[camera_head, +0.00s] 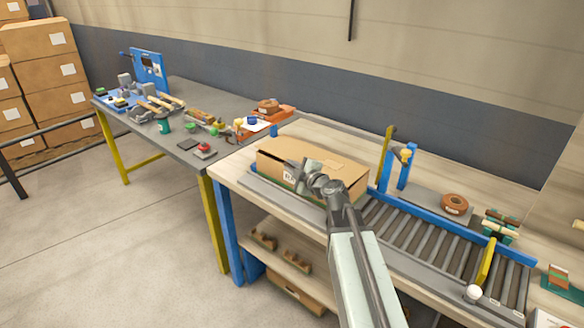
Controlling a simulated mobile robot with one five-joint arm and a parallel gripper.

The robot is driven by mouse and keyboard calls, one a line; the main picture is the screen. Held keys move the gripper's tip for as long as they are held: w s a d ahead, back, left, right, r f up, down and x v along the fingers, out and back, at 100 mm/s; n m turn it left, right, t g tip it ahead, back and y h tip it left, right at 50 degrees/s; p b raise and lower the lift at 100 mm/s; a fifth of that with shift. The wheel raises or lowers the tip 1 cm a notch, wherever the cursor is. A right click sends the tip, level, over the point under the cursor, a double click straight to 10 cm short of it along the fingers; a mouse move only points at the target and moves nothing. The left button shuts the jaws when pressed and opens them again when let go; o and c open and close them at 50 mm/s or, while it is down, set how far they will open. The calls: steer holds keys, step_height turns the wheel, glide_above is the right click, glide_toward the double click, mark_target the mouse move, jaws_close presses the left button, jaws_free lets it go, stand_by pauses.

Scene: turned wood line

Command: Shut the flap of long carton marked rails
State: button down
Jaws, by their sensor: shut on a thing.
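The long carton (342,171) is brown cardboard and lies on the workbench beside the roller conveyor. A white label with dark letters shows on its front side, partly hidden by my gripper. The carton's top looks mostly covered by cardboard, with a paler patch on it. My gripper (303,174) is at the carton's front upper edge, shut on what appears to be the carton's flap. My arm and gripper hide part of the front side and edge, so the flap's exact angle cannot be told.
The roller conveyor (420,238) runs right of the carton, with a blue post stand (403,166) behind it. A tape roll (455,204) lies farther right. A grey table (190,93) with tools stands at left. Open floor (90,230) is at front left.

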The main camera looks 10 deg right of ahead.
steer(key=shift+a+f, duration=0.1)
steer(key=shift+f, duration=0.15)
steer(key=c, duration=1.6)
jaws_free()
